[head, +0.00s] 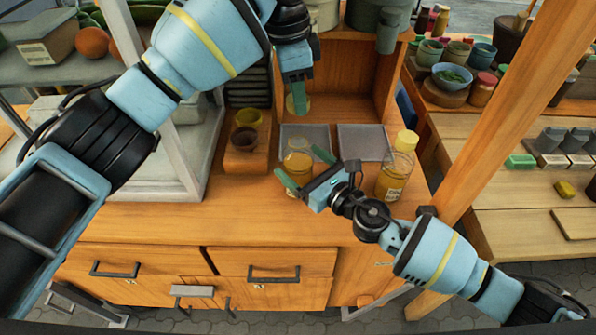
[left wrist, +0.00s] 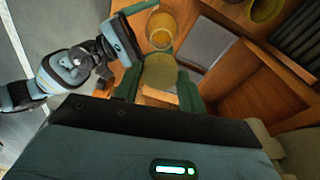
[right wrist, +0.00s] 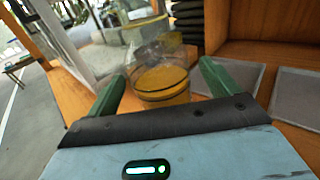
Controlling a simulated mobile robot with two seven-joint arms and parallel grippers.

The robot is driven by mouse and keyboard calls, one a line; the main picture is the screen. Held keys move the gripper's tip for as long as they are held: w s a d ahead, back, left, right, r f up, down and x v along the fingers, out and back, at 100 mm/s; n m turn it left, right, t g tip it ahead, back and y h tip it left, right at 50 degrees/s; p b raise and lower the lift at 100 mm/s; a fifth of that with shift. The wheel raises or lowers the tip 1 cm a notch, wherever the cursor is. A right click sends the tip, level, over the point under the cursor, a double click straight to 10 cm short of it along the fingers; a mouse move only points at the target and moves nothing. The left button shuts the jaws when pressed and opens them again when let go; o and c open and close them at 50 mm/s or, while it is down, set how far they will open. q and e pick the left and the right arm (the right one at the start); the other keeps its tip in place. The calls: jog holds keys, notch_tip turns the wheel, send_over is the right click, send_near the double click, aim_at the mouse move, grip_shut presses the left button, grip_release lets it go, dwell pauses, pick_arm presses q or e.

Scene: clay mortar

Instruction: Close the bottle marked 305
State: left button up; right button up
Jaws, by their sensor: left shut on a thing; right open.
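An open glass bottle (head: 298,172) with amber contents stands on the wooden counter. It also shows in the left wrist view (left wrist: 160,32) and the right wrist view (right wrist: 163,84). My right gripper (head: 308,172) is open, its fingers on either side of this bottle, with no clear grip. My left gripper (head: 297,92) is shut on a round yellowish lid (left wrist: 160,72), held above and apart from the bottle; the lid is partly hidden by a finger in the head view. A second amber bottle (head: 393,178) with a yellow cap (head: 406,141) stands to the right. No number is readable.
Two grey mats (head: 362,143) lie behind the bottles. A wooden cabinet stands behind, and a slanted wooden post (head: 510,110) rises at right. The counter's front strip is clear.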

jog(key=shift+x, duration=1.8)
jog(key=c, duration=1.5)
pick_arm(q)
jog(key=shift+f, duration=2.55)
pick_arm(e)
jog(key=shift+o, duration=0.2)
pick_arm(q)
jog(key=shift+f, duration=0.1)
jog(key=shift+f, duration=0.75)
jog(key=shift+f, duration=0.6)
